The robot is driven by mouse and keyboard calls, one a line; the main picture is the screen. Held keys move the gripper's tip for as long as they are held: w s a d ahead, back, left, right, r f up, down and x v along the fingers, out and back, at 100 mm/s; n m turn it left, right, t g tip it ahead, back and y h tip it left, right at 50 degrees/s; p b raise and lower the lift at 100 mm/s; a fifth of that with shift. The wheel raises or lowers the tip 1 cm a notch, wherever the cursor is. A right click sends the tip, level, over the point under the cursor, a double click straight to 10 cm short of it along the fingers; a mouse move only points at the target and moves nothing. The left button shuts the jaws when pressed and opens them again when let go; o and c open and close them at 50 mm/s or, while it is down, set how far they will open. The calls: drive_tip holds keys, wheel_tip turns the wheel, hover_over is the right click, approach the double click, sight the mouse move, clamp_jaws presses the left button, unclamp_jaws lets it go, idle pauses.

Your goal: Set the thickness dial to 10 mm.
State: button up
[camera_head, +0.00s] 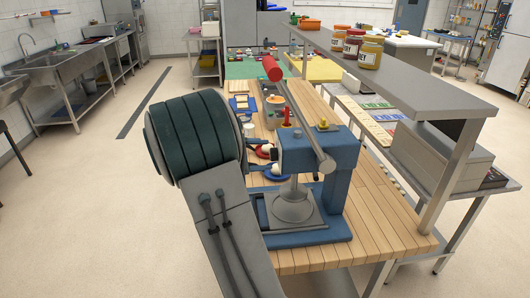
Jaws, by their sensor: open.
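A blue press-like machine (343,152) stands on the near end of the wooden table. A long grey lever (303,125) with a red grip (271,68) slants up and away from its top. A grey cone-shaped head (292,203) sits low over a plate on the blue base (335,232). A small yellow piece (323,124) shows at the machine's top; I cannot tell whether it is the thickness dial. No dial scale or setting can be read. My arm's large banded joint rises left of the machine and covers part of its left side. My gripper is not in view.
The wooden table (375,215) holds several small items beyond the machine. A grey shelf (420,92) with jars (370,52) runs above its right side. A grey box (440,155) stands at right. The floor (85,190) at left is clear.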

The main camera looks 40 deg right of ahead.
drive_tip(key=shift+x, duration=0.75)
drive_tip(key=c, duration=1)
drive_tip(key=shift+f+b, duration=0.2)
drive_tip(key=shift+b, duration=0.4)
drive_tip(key=m+h+b, duration=0.1)
drive_tip(key=m+b, duration=0.2)
drive_tip(key=b, duration=0.5)
drive_tip(key=m+h+b, duration=0.2)
drive_tip(key=m+b, duration=0.1)
drive_tip(key=b, duration=0.6)
drive_tip(key=f+m+h+b, duration=0.1)
drive_tip(key=m+b, duration=0.3)
drive_tip(key=b, duration=0.5)
drive_tip(key=shift+h, duration=0.4)
drive_tip(key=shift+r+b, duration=0.2)
drive_tip(key=shift+b, duration=0.25)
